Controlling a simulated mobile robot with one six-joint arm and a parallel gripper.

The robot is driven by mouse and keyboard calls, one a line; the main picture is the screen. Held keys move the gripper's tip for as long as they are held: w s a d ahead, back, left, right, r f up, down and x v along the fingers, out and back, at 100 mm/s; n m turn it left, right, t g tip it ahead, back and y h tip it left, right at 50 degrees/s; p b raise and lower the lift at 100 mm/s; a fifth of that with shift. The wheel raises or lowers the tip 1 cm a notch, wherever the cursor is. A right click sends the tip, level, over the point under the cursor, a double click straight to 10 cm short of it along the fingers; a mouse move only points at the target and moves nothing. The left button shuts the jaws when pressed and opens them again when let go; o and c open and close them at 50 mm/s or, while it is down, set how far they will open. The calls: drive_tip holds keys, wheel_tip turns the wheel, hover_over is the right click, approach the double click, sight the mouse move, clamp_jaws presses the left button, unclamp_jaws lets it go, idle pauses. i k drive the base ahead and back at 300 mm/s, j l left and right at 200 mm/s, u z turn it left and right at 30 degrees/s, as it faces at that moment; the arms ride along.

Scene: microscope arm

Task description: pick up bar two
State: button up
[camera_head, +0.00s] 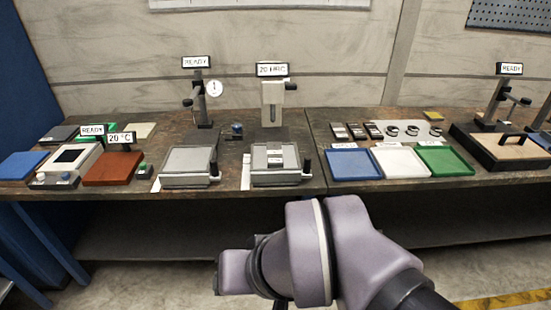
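Three small bar-like pieces with dark and light faces stand in a row on the bench, right of centre: a left one (340,131), a middle one (357,131) and a right one (374,130). Another small labelled piece (275,158) lies on the grey plate of the centre device (273,103). The markings are too small to read, so I cannot tell which is bar two. My purple arm fills the lower middle, in front of the bench and apart from the bars. My gripper's fingers do not show.
Blue (352,164), white (401,162) and green (443,161) trays lie in front of the bars. Several round pieces (412,130) sit right of them. Devices with READY signs stand left (196,62) and right (510,69). The bench's front edge (400,185) faces my arm.

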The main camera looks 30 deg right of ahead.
sight(274, 150)
drive_tip(key=i+l+z, duration=0.1)
drive_tip(key=i+l, duration=0.3)
drive_tip(key=i+l+z, duration=0.1)
drive_tip(key=i+l, duration=0.25)
drive_tip(key=i, duration=0.15)
drive_tip(key=i+l+z, duration=0.15)
drive_tip(key=i+l, duration=0.2)
drive_tip(key=i, duration=0.15)
